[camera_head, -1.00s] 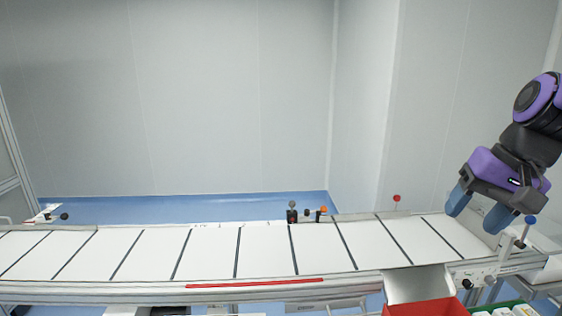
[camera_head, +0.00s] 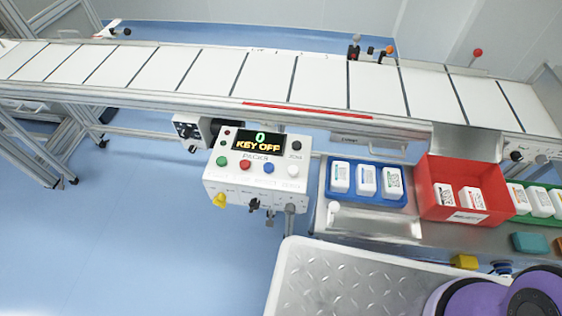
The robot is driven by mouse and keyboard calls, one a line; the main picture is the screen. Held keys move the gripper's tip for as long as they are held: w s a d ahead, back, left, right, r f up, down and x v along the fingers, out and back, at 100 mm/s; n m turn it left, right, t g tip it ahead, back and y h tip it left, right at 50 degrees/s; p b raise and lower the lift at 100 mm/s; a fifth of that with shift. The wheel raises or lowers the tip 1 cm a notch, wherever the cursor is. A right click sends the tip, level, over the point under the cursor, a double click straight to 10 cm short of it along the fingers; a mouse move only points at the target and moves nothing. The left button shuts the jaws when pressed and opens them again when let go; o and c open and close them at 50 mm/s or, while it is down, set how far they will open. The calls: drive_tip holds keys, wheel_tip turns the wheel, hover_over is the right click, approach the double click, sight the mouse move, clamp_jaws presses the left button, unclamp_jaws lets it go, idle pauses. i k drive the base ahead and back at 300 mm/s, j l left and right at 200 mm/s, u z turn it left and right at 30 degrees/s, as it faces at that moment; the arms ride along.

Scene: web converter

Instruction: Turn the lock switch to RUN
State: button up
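The control box (camera_head: 235,182) is white and hangs at the front of the conveyor, left of the middle. Its display (camera_head: 258,141) reads "0" and "KEY OFF". Green, red, blue and white buttons sit below the display. A yellow knob (camera_head: 219,200) and a black switch or key (camera_head: 254,205) stick out at the box's lower edge. I cannot tell for sure which is the lock switch, and its position labels are too small to read. My gripper is out of view; only purple parts of my arm show at the bottom right.
The conveyor (camera_head: 210,72) runs across the back. Right of the box, a metal shelf holds a blue tray (camera_head: 375,198), a red bin (camera_head: 437,170) and a green tray with white containers. A metal tread plate (camera_head: 335,285) lies in front. Blue floor left of the box is clear.

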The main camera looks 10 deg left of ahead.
sight(220, 200)
drive_tip(key=k+l+u, duration=0.1)
drive_tip(key=u, duration=0.95)
drive_tip(key=i+j+u, duration=0.1)
drive_tip(key=u, duration=0.85)
drive_tip(key=i, duration=0.15)
drive_tip(key=z, duration=0.45)
drive_tip(key=j+z, duration=0.15)
drive_tip(key=z, duration=0.25)
drive_tip(key=j+z, duration=0.1)
drive_tip(key=z, duration=0.75)
